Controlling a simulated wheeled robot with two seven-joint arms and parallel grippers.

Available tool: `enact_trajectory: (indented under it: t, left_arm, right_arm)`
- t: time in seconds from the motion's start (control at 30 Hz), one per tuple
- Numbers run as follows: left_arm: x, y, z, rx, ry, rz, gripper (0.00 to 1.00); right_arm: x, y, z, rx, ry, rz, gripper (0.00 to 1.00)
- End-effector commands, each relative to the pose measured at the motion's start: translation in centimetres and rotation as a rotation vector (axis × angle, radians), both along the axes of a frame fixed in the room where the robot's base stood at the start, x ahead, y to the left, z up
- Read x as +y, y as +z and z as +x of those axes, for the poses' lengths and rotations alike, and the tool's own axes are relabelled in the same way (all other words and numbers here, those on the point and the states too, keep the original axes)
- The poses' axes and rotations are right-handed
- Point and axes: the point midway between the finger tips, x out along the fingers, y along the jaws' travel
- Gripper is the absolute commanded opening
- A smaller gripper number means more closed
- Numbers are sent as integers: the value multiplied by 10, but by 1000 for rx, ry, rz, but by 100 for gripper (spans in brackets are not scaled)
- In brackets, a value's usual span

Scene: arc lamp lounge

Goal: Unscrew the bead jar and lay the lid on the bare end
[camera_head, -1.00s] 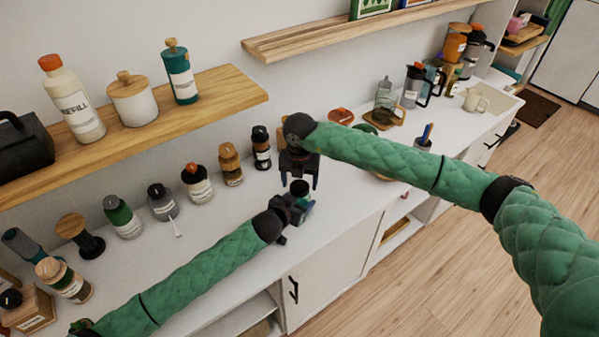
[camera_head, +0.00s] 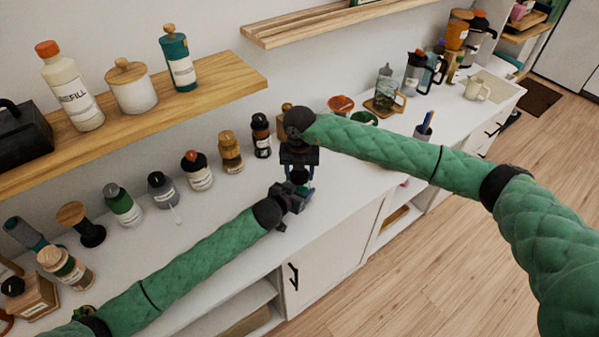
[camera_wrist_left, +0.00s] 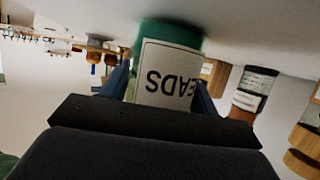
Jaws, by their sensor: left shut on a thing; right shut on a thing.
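The bead jar (camera_wrist_left: 168,72) fills the middle of the left wrist view, upside down there, teal with a white label reading "EADS". In the head view only a small teal patch of it (camera_head: 299,176) shows between my grippers. My left gripper (camera_head: 303,194) is shut on the jar's body from the front left, with blue fingers on both sides of the label. My right gripper (camera_head: 299,174) points down from above, shut on the jar's top. The lid is hidden by the right gripper, so I cannot tell how it sits.
Several bottles and jars, such as an orange-capped one (camera_head: 197,170), line the white counter (camera_head: 225,195) to the left. A red bowl (camera_head: 341,104), glass jug (camera_head: 384,88) and pen cup (camera_head: 424,131) stand right. A wooden shelf (camera_head: 215,88) overhangs the back. Bare counter lies right of the jar.

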Motion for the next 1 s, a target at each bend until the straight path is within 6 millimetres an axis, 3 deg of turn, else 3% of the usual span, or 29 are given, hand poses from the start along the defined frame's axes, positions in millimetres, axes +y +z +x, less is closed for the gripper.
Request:
enact_trajectory:
  t: [0.2, 0.5, 0.53, 0.6, 1.0]
  left_arm:
    - [0, 1, 0, -1, 0, -1, 0]
    - [0, 1, 0, -1, 0, -1, 0]
    - [0, 1, 0, -1, 0, -1, 0]
    - [0, 1, 0, -1, 0, -1, 0]
    - [0, 1, 0, -1, 0, -1, 0]
  right_arm:
    - [0, 0, 0, -1, 163, 0, 26]
    - [0, 0, 0, -1, 177, 0, 26]
    - [0, 0, 0, -1, 177, 0, 59]
    - [0, 0, 0, -1, 177, 0, 73]
    - [0, 5, 0, -1, 176, 0, 75]
